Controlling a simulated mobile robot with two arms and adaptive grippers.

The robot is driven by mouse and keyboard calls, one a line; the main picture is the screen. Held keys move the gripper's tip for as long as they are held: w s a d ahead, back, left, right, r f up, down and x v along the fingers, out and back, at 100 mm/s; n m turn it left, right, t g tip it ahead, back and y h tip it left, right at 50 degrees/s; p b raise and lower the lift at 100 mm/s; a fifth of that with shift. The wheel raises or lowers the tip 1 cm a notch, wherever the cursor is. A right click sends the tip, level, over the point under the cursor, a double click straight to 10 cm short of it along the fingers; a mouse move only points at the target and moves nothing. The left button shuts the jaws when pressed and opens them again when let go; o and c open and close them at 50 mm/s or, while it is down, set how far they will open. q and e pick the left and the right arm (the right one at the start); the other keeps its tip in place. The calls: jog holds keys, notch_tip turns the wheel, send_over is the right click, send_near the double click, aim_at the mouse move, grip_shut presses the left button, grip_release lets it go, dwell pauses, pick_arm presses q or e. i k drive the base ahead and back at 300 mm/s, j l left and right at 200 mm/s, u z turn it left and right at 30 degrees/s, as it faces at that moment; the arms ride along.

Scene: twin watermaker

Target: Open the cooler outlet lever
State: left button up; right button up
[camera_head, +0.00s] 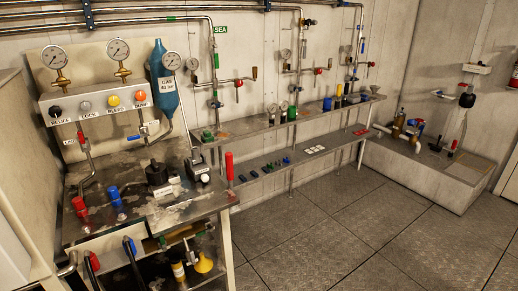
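No label in the camera_head view lets me tell which lever is the cooler outlet lever. Small red-handled valves sit on the wall pipes, one (238,85) right of the green SEA sign (220,30) and one (318,71) further along. At the far right, a dark valve with a red part (466,98) is on the wall above a raised plinth (430,160). Neither of my grippers is in view.
A metal workbench (150,215) with gauges, coloured knobs and a blue gas cylinder (164,85) fills the left. A long two-tier shelf (290,123) with small parts runs along the back wall. The tiled floor (340,235) is clear at centre and right.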

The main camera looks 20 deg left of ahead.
aim_at(210, 228)
jog(key=u, duration=1.3)
